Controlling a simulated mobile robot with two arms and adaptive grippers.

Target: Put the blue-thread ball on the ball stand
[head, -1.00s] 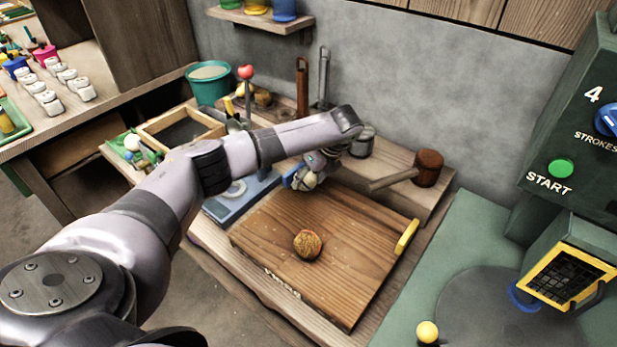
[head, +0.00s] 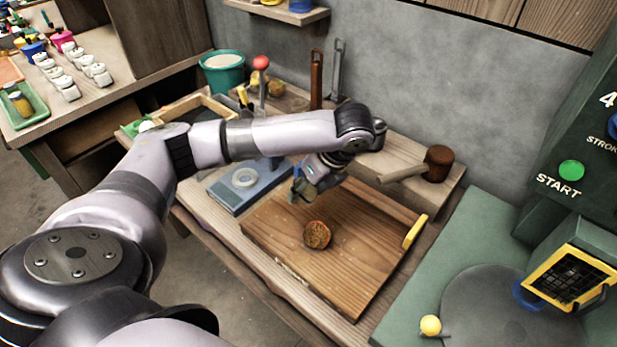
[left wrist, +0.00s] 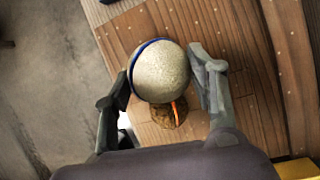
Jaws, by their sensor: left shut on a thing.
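The blue-thread ball (left wrist: 165,75) is pale and speckled, with a blue line around it, in the left wrist view. My left gripper (left wrist: 160,68) is shut on it, one finger on each side. In the head view my left gripper (head: 305,184) is above the far left part of the wooden board (head: 350,265), and the ball is hard to make out there. A brown round ball (head: 317,235) with an orange line sits on the board. It shows partly behind the held ball in the left wrist view (left wrist: 168,114). I cannot clearly identify the ball stand. My right gripper is not in view.
A blue scale-like plate (head: 240,190) lies left of the board. A wooden mallet (head: 438,163) is on the raised ledge behind. A teal bucket (head: 222,72) and a red-topped post (head: 261,63) stand farther back. A green machine (head: 560,200) is at the right.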

